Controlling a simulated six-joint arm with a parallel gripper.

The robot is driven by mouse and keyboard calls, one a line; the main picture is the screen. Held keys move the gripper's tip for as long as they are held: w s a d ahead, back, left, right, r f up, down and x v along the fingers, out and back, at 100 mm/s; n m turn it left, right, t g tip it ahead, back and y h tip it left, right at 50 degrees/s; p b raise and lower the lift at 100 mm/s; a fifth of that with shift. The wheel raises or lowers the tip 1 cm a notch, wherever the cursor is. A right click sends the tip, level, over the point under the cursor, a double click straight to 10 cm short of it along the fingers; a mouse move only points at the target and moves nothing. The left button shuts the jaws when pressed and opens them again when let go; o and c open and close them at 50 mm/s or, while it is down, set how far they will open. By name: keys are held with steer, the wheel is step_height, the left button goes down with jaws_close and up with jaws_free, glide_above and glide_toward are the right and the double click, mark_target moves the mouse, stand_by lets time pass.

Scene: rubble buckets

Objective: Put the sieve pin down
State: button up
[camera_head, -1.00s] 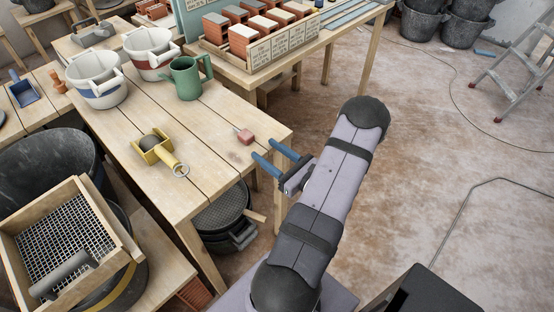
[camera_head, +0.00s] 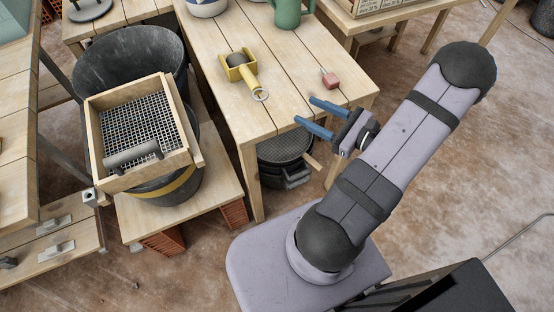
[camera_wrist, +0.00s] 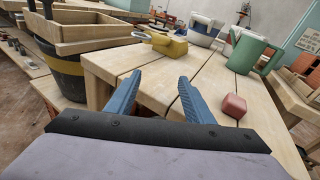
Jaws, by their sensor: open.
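My gripper (camera_head: 305,109) is open and empty, its blue fingers pointing at the front edge of the wooden table (camera_head: 275,125); it also shows in the wrist view (camera_wrist: 160,78). A small red block with a thin metal stem (camera_head: 330,79) lies on the table beyond and to the right of the fingers. It also shows in the wrist view (camera_wrist: 234,106). A wooden sieve with wire mesh (camera_head: 110,178) rests over a black bucket at left, with a grey cylinder (camera_head: 133,155) on it. I cannot tell which item is the sieve pin.
A green can (camera_head: 288,12) stands farther back. A dark round sieve (camera_head: 285,147) sits under the table. A large black bucket (camera_head: 150,55) stands behind the wooden sieve.

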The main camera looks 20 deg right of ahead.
steer(key=s+a+n+g+y, duration=0.2)
steer(key=a+n+g+y, duration=0.2)
steer(key=a+n+g, duration=0.6)
steer(key=s+a+n+g+h, duration=0.2)
steer(key=s+a+n+h, duration=0.1)
steer(key=n, duration=0.6)
steer(key=s+a+n+g+h, duration=0.2)
steer(key=s+n+h, duration=0.3)
steer(key=n+h, duration=0.3)
steer(key=shift+s+a+r+n+g, duration=0.2)
steer(key=shift+a+r+n+g, duration=0.15)
steer(key=shift+a+n, duration=0.65)
steer(key=shift+d, duration=0.15)
step_height(320, 180, up, 11)
steer(key=p, duration=1.1)
steer(key=shift+r, duration=0.15)
